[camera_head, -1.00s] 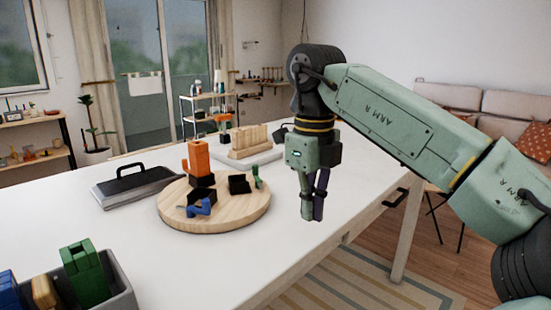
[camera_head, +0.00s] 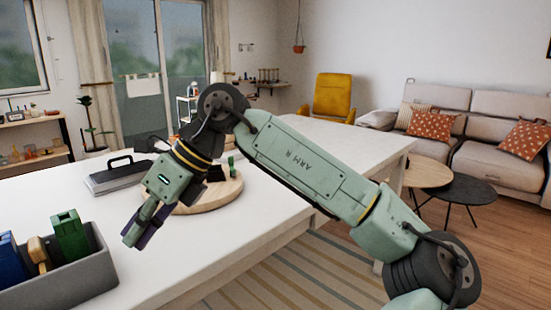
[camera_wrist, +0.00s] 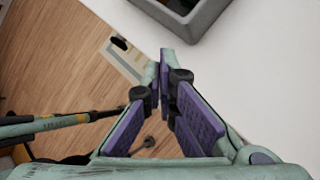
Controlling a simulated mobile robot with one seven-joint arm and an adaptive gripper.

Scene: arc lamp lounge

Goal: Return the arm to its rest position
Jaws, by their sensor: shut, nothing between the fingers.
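My green arm reaches in from the lower right in the head view, bent at a dark elbow, with its far end over the white table (camera_head: 160,270). My gripper (camera_head: 133,238) hangs tilted down to the left above the table, between the round wooden board and the grey bin. Its fingers look close together and hold nothing. In the wrist view my gripper (camera_wrist: 165,62) shows purple pads with no object between them. The wrist hides part of the round board.
A grey bin (camera_head: 75,285) with blue, tan and green pieces stands at the front left; its corner shows in the wrist view (camera_wrist: 190,25). The round wooden board (camera_head: 222,195) and a grey case with a black handle (camera_head: 118,178) lie behind. Two low tables and a sofa stand right.

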